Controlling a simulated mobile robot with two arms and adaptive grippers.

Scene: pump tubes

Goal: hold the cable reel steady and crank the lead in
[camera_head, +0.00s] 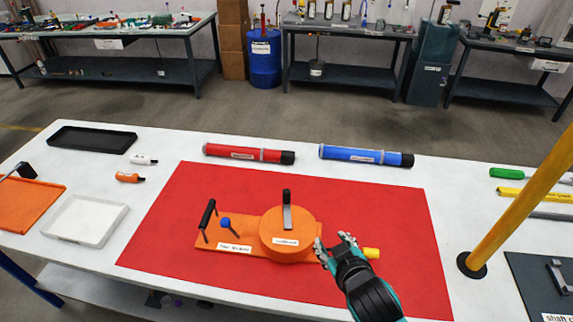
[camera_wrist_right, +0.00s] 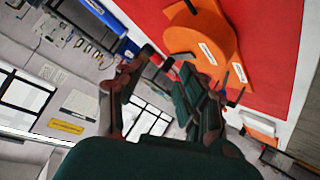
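The orange cable reel (camera_head: 291,237) sits on an orange base plate (camera_head: 238,242) on a red mat. A grey crank arm with a black upright knob (camera_head: 287,198) stands on top of the reel. A black bar handle (camera_head: 208,215) and a blue-headed lever (camera_head: 227,223) stand on the plate's left part. A yellow end piece (camera_head: 371,253) shows right of the reel, partly hidden by my right gripper (camera_head: 334,245). That gripper is open and empty beside the reel's right edge. The wrist view shows its spread fingers (camera_wrist_right: 155,72) and the reel (camera_wrist_right: 196,38) beyond. My left gripper is out of view.
Red (camera_head: 245,153) and blue (camera_head: 362,155) tubes lie behind the red mat (camera_head: 390,215). A yellow post (camera_head: 520,205) rises at the right. A white tray (camera_head: 72,222) and black tray (camera_head: 92,139) are at the left. The mat around the reel is mostly clear.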

